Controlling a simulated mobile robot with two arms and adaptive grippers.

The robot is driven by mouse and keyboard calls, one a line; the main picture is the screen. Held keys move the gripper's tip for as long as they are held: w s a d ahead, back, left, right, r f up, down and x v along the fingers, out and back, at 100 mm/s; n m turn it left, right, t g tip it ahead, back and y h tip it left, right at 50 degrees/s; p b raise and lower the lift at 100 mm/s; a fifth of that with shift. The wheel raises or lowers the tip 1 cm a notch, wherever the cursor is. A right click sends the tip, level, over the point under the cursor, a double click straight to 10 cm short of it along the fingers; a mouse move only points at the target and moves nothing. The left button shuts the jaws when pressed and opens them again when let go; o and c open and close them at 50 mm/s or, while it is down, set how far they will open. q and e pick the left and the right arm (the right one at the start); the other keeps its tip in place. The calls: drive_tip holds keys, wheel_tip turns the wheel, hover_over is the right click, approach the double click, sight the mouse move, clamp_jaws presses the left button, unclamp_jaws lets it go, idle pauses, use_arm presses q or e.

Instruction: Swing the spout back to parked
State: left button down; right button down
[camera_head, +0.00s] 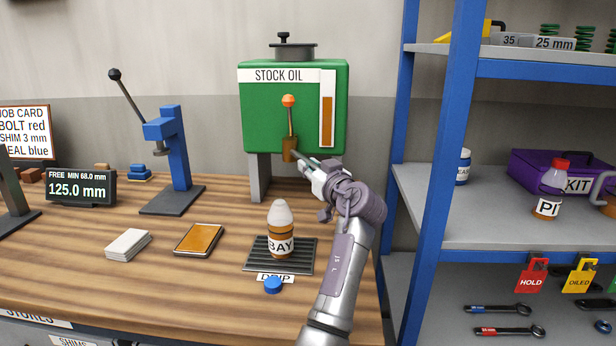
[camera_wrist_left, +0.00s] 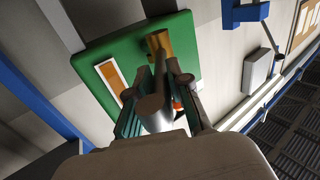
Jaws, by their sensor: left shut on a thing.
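The green stock oil tank (camera_head: 293,100) stands at the back of the bench, with a brass tap (camera_head: 289,149) and an orange-knobbed lever (camera_head: 289,101) upright on its front. In the left wrist view the brass tap (camera_wrist_left: 158,42) shows ahead, with a grey spout (camera_wrist_left: 152,102) running from it between my fingers. My left gripper (camera_head: 312,168) is at the tap's right, shut on the spout; its fingers (camera_wrist_left: 160,90) lie on both sides of it. In the head view my gripper mostly hides the spout. My right gripper is not in view.
A bottle marked BAY (camera_head: 281,241) stands on the drip grate (camera_head: 255,258) below the tap, left of my forearm. A blue cap (camera_head: 273,285) lies in front. A blue press (camera_head: 176,150) stands left. The blue shelf rack's post (camera_head: 447,170) is close on the right.

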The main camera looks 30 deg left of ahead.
use_arm(q)
drive_tip(key=shift+f, duration=0.1)
drive_tip(key=c, duration=1.1)
unclamp_jaws()
drive_tip(key=v, duration=0.7)
drive_tip(key=shift+s+d, duration=0.15)
drive_tip(key=shift+d, duration=0.05)
